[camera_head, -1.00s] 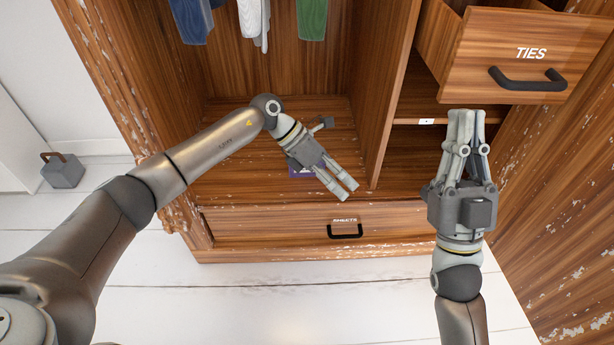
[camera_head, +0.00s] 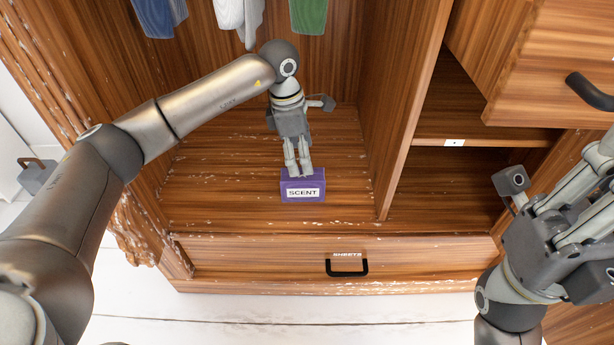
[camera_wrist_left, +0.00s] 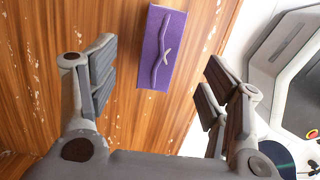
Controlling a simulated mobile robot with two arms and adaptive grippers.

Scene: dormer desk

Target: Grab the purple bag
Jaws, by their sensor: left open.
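The purple bag (camera_head: 302,186), with a white label reading SCENT, stands on the wooden wardrobe floor. In the left wrist view the bag (camera_wrist_left: 161,48) shows from above, with a thin purple handle along its top. My left gripper (camera_head: 298,172) is at the bag's back upper edge in the head view. In the left wrist view my left gripper (camera_wrist_left: 155,85) is open, with the bag ahead between the lines of its fingers and not held. My right gripper (camera_head: 600,170) is at the right edge, its fingertips partly cut off.
Clothes (camera_head: 240,15) hang above the wardrobe floor. A divider (camera_head: 415,110) stands right of the bag, with a shelf beyond it. The SHEETS drawer (camera_head: 250,258) is below, and an open drawer (camera_head: 560,60) juts out at upper right. Wardrobe floor left of the bag is clear.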

